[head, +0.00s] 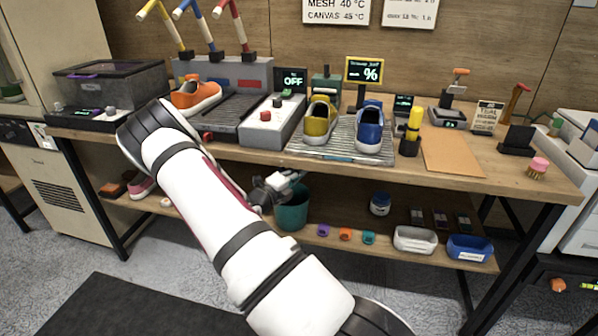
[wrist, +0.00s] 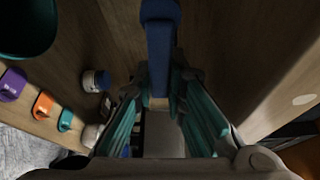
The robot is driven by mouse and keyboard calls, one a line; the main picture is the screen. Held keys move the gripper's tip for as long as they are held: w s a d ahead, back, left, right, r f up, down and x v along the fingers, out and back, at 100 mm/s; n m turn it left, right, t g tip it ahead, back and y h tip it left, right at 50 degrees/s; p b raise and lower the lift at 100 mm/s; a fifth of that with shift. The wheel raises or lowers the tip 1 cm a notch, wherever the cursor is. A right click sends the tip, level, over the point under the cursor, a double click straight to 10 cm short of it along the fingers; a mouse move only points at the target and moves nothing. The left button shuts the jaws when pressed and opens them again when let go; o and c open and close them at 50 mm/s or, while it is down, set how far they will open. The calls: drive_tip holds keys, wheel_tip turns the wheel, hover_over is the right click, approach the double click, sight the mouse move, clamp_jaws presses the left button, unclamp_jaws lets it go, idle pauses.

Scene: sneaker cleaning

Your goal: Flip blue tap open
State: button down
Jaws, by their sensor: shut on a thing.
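My gripper (head: 285,184) is in front of the bench, below the worktop edge and beside a teal bucket (head: 292,210). In the wrist view my gripper (wrist: 161,82) has its teal-sided fingers closed around a blue bar (wrist: 160,28), which runs up out of the frame. I cannot tell from the frames whether this bar is a tap lever; the head view does not show it clearly. A blue tap-like post (head: 202,28) stands at the back left of the bench, between a yellow one (head: 163,27) and a red one (head: 236,27), well away from my gripper.
The worktop holds an orange sneaker (head: 195,95), a yellow shoe (head: 320,119) and a blue shoe (head: 369,129).

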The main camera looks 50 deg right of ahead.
drive_tip(key=w+a+f+m+t+y+p, duration=0.2)
drive_tip(key=w+f+m+t+y+p, duration=0.2)
drive_tip(key=m+p, duration=0.7)
drive_tip(key=f+p, duration=0.1)
drive_tip(key=p, duration=0.3)
drive_tip(key=shift+p, duration=0.35)
drive_tip(key=shift+w+f+y, duration=0.15)
drive_tip(key=shift+w+y, duration=0.05)
drive_tip(key=shift+y, duration=0.2)
drive_tip(key=c, duration=1.9)
unclamp_jaws()
drive_tip(key=v, duration=1.2)
drive_tip(key=shift+s+f, duration=0.1)
drive_tip(key=shift+s, duration=0.05)
